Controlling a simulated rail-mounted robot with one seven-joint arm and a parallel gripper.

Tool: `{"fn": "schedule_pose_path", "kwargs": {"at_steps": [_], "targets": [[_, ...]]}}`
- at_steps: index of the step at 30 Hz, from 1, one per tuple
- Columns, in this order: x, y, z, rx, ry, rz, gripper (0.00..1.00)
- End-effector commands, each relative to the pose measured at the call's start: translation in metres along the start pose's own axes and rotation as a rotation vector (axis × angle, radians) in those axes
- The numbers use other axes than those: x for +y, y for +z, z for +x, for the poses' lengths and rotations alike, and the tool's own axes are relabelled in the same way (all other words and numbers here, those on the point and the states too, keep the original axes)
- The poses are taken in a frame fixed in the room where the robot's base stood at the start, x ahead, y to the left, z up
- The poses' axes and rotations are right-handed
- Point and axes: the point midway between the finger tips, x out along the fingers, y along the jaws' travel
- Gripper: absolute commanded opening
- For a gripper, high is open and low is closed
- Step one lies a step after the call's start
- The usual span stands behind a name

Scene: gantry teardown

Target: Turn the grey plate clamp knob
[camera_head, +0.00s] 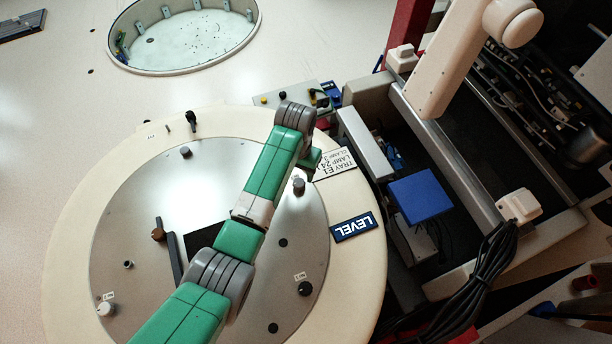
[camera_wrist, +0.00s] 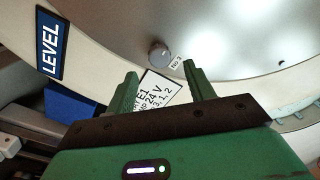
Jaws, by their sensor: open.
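The grey clamp knob (camera_wrist: 160,54) stands at the rim of the round metal plate (camera_wrist: 225,30) in the wrist view, beside a small tag that reads No 2. In the head view a grey knob (camera_head: 298,185) sits at the plate's right edge, close to my gripper (camera_head: 312,158). In the wrist view my gripper (camera_wrist: 160,68) is open, with one green finger on each side and nothing between the tips. The knob appears just beyond the fingertips, apart from them. My arm hides the middle of the plate in the head view.
Other knobs sit around the plate: a black one (camera_head: 305,288), a white one (camera_head: 105,310) and a dark grey one (camera_head: 186,152). A white label card (camera_head: 336,163) and a LEVEL sign (camera_head: 354,227) lie on the cream ring. An open bay with a blue block (camera_head: 420,197) is right.

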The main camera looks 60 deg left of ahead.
Motion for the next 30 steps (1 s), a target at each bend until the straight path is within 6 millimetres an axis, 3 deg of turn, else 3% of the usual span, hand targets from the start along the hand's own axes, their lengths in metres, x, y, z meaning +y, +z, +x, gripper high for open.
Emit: {"fn": "schedule_pose_path", "kwargs": {"at_steps": [3, 9, 18, 25, 30], "targets": [[0.0, 0.001, 0.025, -0.003, 0.0, 0.0, 0.53], [0.0, 0.0, 0.05, 0.0, 0.0, 0.0, 0.53], [0.0, 0.0, 0.054, 0.002, 0.0, 0.0, 0.53], [0.0, 0.0, 0.054, 0.002, 0.0, 0.001, 0.1], [0.001, 0.0, 0.053, 0.002, 0.0, 0.006, 0.09]]}}
